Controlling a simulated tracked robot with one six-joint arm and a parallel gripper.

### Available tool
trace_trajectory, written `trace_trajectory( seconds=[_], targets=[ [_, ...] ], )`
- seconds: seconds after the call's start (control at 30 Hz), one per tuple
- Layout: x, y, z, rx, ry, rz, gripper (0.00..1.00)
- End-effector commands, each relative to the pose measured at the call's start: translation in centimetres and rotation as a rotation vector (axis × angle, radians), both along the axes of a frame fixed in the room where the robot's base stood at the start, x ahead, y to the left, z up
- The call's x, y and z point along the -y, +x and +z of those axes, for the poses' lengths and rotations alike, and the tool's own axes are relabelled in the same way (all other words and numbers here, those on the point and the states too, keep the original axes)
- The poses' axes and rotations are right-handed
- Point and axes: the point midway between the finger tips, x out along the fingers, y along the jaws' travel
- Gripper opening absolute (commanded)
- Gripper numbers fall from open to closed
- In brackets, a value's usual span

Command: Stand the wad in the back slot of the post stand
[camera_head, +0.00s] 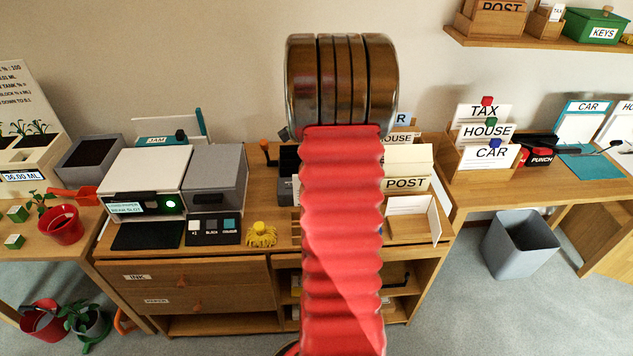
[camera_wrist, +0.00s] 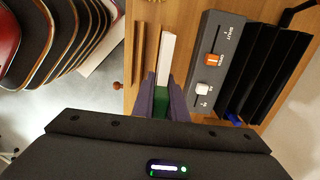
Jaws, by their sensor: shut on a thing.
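My gripper (camera_wrist: 164,100) shows in the wrist view, its purple fingers shut on a narrow white piece with a green part between the fingers. This looks like the wad (camera_wrist: 166,58), seen nearly edge-on above the wooden desk top. In the head view my red arm hides the gripper and the wad. A holder with a cream front marked POST (camera_head: 405,184), which looks like the post stand, is on the desk just right of my arm. Its left side is hidden, and I cannot make out its back slot clearly.
In the wrist view a grey panel with orange and white sliders (camera_wrist: 212,72) and black ribbed slots (camera_wrist: 262,75) lies right of my gripper. In the head view a printer (camera_head: 147,182) stands left, with a yellow tassel-like thing (camera_head: 262,234) nearby. A TAX/HOUSE/CAR rack (camera_head: 487,157) stands right.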

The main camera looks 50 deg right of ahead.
Motion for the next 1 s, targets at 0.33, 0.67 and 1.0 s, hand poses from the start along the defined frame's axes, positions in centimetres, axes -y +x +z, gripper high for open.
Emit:
trace_trajectory(
  seconds=[0.33, 0.67, 1.0],
  targets=[
    [-0.1, 0.1, -1.5, -0.001, 0.001, 0.003, 0.0],
    [-0.1, 0.1, -4.1, -0.001, 0.002, 0.002, 0.0],
    [0.0, 0.0, -4.8, 0.001, -0.001, 0.0, 0.0]
  ],
)
